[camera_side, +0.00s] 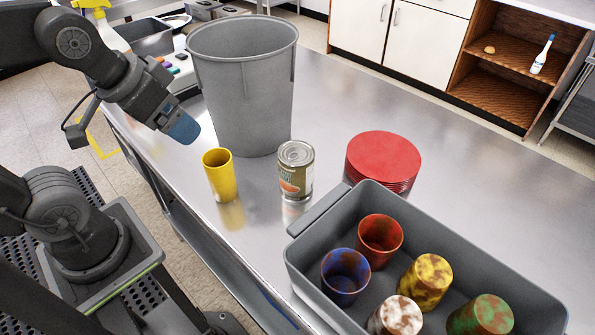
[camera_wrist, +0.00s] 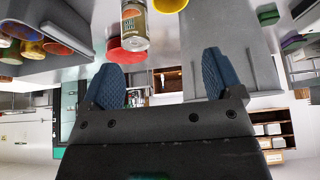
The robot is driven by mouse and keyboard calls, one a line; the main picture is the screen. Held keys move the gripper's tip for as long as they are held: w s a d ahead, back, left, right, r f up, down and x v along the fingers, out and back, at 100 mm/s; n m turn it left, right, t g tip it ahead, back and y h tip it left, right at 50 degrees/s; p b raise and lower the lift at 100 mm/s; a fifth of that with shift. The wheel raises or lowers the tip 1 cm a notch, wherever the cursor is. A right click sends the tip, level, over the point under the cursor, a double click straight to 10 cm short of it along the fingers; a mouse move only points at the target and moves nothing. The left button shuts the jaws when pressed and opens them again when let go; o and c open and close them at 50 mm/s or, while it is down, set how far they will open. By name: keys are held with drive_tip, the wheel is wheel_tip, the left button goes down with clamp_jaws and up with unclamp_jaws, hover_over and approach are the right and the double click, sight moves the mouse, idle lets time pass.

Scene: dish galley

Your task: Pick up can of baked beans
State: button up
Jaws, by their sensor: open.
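The can of baked beans (camera_side: 296,172) stands upright on the steel counter in the side view, with a metal lid and a dark label with an orange picture. In the wrist view, which appears upside down, the can (camera_wrist: 134,28) shows at the top, beyond my fingertips. My gripper (camera_side: 184,128) hangs above the counter's left edge, to the left of the can and apart from it. In the wrist view my gripper (camera_wrist: 158,72) has its two blue fingers spread wide with nothing between them. The can's lettering is too small to read.
A yellow cup (camera_side: 220,176) stands just left of the can. A tall grey bin (camera_side: 243,85) stands behind both. A stack of red plates (camera_side: 383,157) is to the right. A grey tub (camera_side: 300,262) with several stained cups is at front right. Bare counter lies behind the plates.

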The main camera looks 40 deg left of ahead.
drive_tip(key=shift+o, duration=1.1)
drive_tip(key=n+g, duration=0.6)
drive_tip(key=n, duration=0.8)
hover_over(294, 151)
wheel_tip(294, 151, down, 4)
wheel_tip(294, 151, down, 8)
drive_tip(key=shift+r, duration=0.1)
drive_tip(key=shift+w+d+f, duration=0.1)
drive_tip(key=shift+f, duration=1.3)
drive_tip(key=shift+d+f, duration=0.1)
drive_tip(key=shift+f, duration=1.25)
